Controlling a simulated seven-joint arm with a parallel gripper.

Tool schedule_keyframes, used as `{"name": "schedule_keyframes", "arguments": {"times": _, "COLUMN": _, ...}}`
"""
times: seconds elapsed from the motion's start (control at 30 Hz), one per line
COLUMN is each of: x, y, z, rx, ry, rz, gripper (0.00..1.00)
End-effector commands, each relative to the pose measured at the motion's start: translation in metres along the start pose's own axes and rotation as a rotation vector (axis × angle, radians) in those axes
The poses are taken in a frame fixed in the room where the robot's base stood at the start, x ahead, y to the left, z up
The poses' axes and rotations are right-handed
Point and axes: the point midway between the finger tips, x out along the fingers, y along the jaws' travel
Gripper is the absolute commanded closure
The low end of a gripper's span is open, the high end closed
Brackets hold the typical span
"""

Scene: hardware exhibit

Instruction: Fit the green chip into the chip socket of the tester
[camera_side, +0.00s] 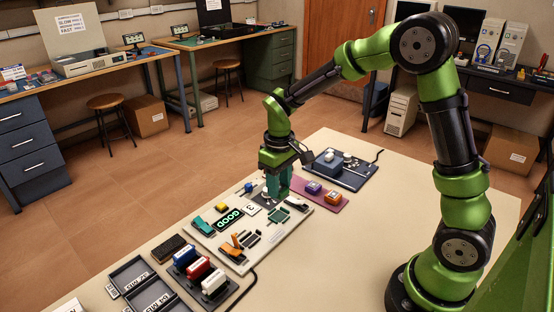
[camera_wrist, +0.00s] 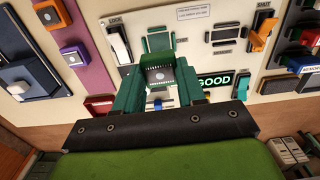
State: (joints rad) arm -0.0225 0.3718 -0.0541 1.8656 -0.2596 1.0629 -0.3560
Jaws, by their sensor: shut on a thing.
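My gripper (camera_side: 277,186) is low over the tester board (camera_side: 242,258) in the side view. In the wrist view its two green fingers (camera_wrist: 160,95) are shut on the green chip (camera_wrist: 165,58), which shows as a green piece between the fingertips. A grey square with rows of pale marks shows inside the green edge; I cannot tell whether this is the chip's face or the socket below. A green-edged fixture (camera_wrist: 158,40) lies just beyond the chip, and also shows in the side view (camera_side: 279,215). The fingers hide the spot below the chip, and contact is unclear.
A lit GOOD display (camera_wrist: 215,80) is close right of the fingers in the wrist view. A white switch (camera_wrist: 118,42) and a red part (camera_wrist: 98,104) are to the left. A pink mat (camera_side: 327,203) with purple and orange blocks lies beside the board. Several trays stand front left.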

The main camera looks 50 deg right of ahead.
Motion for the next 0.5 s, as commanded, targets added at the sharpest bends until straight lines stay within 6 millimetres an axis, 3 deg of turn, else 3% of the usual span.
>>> {"name": "schedule_keyframes", "arguments": {"times": 0.5, "x": 0.045, "y": 0.001, "z": -0.001, "rx": 0.027, "ry": 0.0, "rz": 0.001, "gripper": 0.83}}
